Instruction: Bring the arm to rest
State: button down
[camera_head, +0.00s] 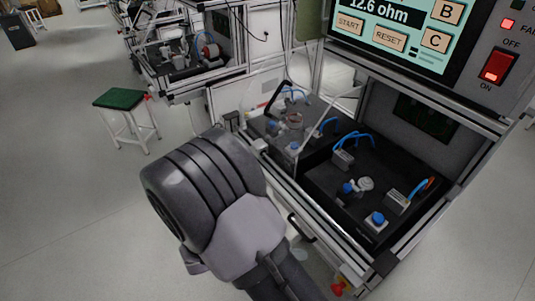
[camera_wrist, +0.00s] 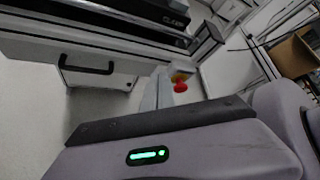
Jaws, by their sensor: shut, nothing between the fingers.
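My arm shows in the head view as a thick dark-and-light grey link (camera_head: 205,200) in front of the test bench (camera_head: 285,185). In that view its lower end runs down to the bottom edge and no fingertips can be made out. In the wrist view the grey housing with a green light fills the bottom. Beyond it, pale narrow fingers of my gripper (camera_wrist: 160,78) appear close together, with nothing seen between them. They point toward the bench front, near a red knob (camera_wrist: 180,86) on a yellow base.
The bench has a black tray (camera_head: 330,195) with blue-capped fixtures, a clear cover, and a screen (camera_head: 395,30) reading 12.6 ohm. A black handle (camera_wrist: 86,66) is on its front. A green-topped stool (camera_head: 118,99) stands left; the floor (camera_head: 70,200) there is clear.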

jog(key=s+d+r+m+t+y, duration=0.1)
jog(key=r+m+y, duration=0.3)
jog(key=r+m, duration=0.4)
jog(key=s+d+r+m+t+y, duration=0.1)
jog(key=s+r+m+y, duration=0.3)
jog(key=r+m, duration=0.4)
jog(key=s+d+r+m+t+y, duration=0.1)
jog(key=s+r+m+y, duration=0.2)
jog(key=m, duration=1.4)
notch_tip(320, 180, up, 6)
jog(key=y, duration=0.2)
jog(key=shift+s+f+y, duration=0.15)
jog(key=shift+f+y, duration=0.1)
jog(key=shift+y, duration=0.15)
